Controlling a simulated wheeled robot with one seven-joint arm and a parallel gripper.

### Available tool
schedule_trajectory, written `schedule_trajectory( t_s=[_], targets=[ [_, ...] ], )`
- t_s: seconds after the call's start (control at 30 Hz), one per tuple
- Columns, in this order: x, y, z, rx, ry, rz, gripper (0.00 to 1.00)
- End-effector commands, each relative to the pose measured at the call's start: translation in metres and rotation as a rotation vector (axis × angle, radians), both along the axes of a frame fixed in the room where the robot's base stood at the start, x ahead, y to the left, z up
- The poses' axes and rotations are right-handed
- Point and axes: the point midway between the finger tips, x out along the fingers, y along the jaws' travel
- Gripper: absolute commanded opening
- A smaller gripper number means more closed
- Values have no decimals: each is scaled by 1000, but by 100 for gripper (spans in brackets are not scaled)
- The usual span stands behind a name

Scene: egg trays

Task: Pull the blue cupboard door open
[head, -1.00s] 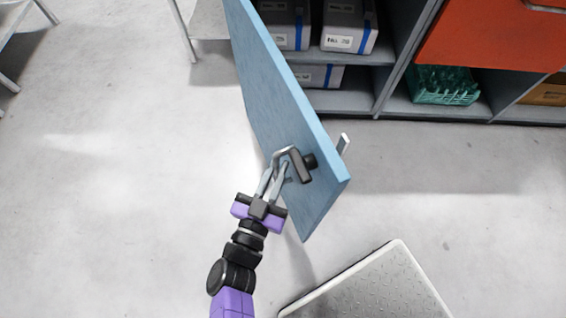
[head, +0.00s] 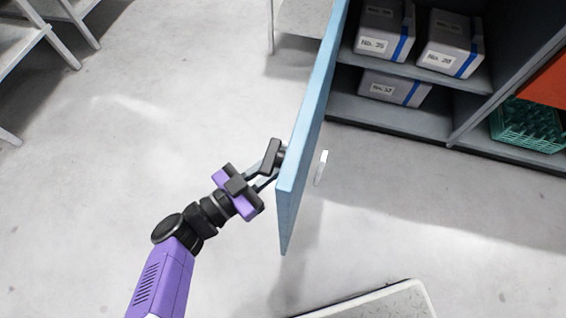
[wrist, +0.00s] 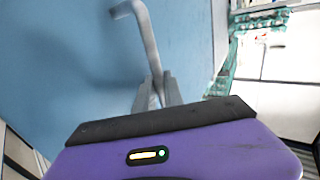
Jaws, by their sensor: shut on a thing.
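The blue cupboard door (head: 307,125) stands swung well out from the cupboard, seen nearly edge-on in the head view. Its face fills much of the wrist view (wrist: 60,70). My gripper (head: 268,176) is at the door's left face near its free edge. In the wrist view my gripper's fingers (wrist: 157,92) are shut on the grey bent metal handle (wrist: 146,38). A light metal piece (head: 321,167) sticks out on the door's other side.
The open cupboard's shelves (head: 400,118) hold several grey boxes with blue straps (head: 449,45). A green crate (head: 527,125) and an orange panel (head: 549,95) are at right. A light platform (head: 385,304) lies at the bottom. White racks (head: 45,30) stand upper left. Floor left of the door is clear.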

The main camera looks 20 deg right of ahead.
Motion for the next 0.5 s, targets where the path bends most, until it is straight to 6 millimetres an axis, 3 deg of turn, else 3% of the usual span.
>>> schedule_trajectory(
  t_s=[0.3, 0.33, 0.4, 0.5],
  targets=[
    [0, 1, -2, 4, 4, 1, 0],
    [0, 1, -2, 4, 4, 1, 16],
    [0, 1, -2, 3, 3, 1, 30],
    [0, 0, -1, 3, 3, 1, 34]
  ],
)
